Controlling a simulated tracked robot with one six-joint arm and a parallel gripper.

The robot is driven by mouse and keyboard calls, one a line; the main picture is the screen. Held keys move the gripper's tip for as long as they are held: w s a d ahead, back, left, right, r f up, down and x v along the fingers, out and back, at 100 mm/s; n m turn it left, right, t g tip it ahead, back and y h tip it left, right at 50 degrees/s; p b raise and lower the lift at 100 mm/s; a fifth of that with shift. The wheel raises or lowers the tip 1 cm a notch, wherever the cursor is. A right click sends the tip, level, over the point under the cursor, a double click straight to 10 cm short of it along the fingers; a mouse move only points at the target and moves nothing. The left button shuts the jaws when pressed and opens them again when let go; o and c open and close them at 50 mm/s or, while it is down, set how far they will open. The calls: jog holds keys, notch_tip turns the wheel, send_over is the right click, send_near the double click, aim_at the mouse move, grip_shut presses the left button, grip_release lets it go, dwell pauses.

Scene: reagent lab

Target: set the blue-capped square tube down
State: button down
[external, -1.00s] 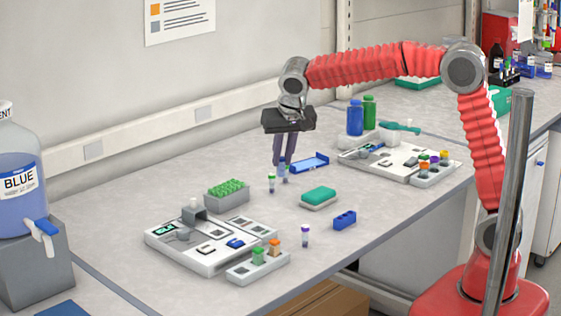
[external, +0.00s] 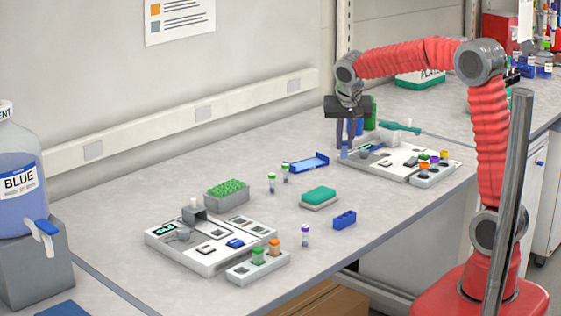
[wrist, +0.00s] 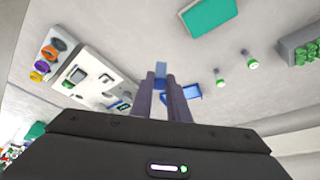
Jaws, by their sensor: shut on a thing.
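My gripper (external: 346,148) points down and is shut on the blue-capped square tube (wrist: 161,73). In the wrist view the blue piece sits between the two fingertips; the rest of the tube is hard to make out. In the external view the tube (external: 345,153) is a small blue patch at the fingertips. The gripper is at the back left end of the right white instrument (external: 405,165). I cannot tell whether the tube touches anything.
Blue and green bottles (external: 369,112) stand behind. A rack with coloured caps (external: 434,176) is at the instrument's right. A green-topped block (external: 319,197) lies in front.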

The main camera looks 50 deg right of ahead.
dwell(0.3)
notch_tip(320, 180, down, 6)
dwell(0.4)
jog(key=shift+w+f, duration=0.1)
jog(key=shift+f, duration=1.85)
jog(key=shift+f, duration=0.1)
jog(key=c, duration=1.7)
grip_release()
